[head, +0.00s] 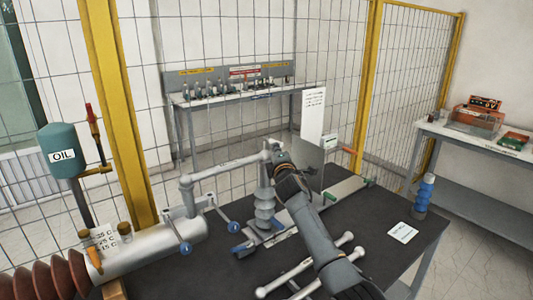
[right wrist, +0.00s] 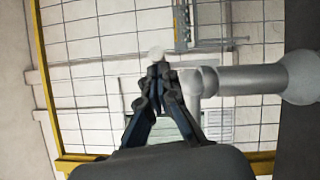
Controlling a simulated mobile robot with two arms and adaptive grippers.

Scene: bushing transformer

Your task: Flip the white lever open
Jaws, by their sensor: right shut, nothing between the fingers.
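A light grey pipe (head: 228,167) runs above the bench to the top of a grey ribbed bushing (head: 265,200). A small whitish round end (head: 274,144) shows at that top; I cannot tell for sure whether it is the white lever. My right gripper (head: 279,158) is beside this top end, its fingers partly hidden by its own body. In the right wrist view my right gripper (right wrist: 158,72) is shut and empty. A white round knob (right wrist: 156,53) appears just beyond its fingertips; contact is unclear. The pipe (right wrist: 245,79) ends close to the right of the fingers. My left gripper is not in view.
Two pale rods with round ends (head: 298,268) lie on the dark bench (head: 400,262) near my right arm. A blue insulator (head: 423,193) and a white card (head: 402,232) are at the right. An oil tank (head: 62,150) stands left. Yellow-framed mesh fence (head: 130,120) is behind.

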